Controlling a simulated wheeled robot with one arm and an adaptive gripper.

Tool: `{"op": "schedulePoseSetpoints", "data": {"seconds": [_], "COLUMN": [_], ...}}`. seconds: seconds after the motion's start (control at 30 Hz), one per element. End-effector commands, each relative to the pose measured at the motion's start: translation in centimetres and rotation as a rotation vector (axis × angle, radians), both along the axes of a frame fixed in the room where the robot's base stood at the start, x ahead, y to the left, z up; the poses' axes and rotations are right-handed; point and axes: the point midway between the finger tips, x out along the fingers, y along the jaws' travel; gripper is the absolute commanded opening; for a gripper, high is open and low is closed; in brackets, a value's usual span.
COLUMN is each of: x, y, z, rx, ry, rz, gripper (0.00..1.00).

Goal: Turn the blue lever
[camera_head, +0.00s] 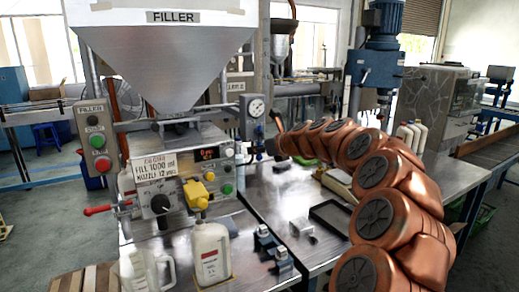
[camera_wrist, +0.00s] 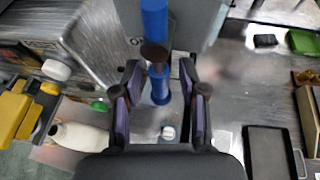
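In the wrist view, a blue lever or pipe (camera_wrist: 159,84) with a dark round joint stands in the upper middle. It lies between the two fingers of my gripper (camera_wrist: 160,100), which are spread apart. A gap shows between the blue part and each finger, and I see no contact. In the head view, my gripper (camera_head: 268,146) is small and dark at the end of my copper arm, beside the filler's blue fitting (camera_head: 259,130) under the pressure gauge (camera_head: 256,107). Which way the lever points is hard to tell there.
The filler hopper (camera_head: 165,60) and control panel (camera_head: 160,170) stand at left, with a yellow nozzle (camera_head: 197,194) above a white bottle (camera_head: 211,252). A red-handled lever (camera_head: 98,210) sticks out left. A black tray (camera_head: 330,217) lies on the metal table.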

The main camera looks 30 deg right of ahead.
Motion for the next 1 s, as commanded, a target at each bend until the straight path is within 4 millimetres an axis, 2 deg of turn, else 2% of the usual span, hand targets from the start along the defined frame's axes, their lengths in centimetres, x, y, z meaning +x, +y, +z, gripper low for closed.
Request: {"op": "schedulePoseSetpoints", "data": {"seconds": [0.03,0.4,0.87,1.0], "x": [0.0,-0.02,-0.02,-0.37], "y": [-0.01,-0.03,-0.05,-0.92], "z": [-0.01,0.01,0.01,0.13], "rx": [0.0,0.0,0.0,-0.015], "ry": [0.0,0.0,0.0,0.001], "rz": [0.0,-0.001,-0.001,-0.013], "gripper": [0.37,0.0,0.0,0.0]}}
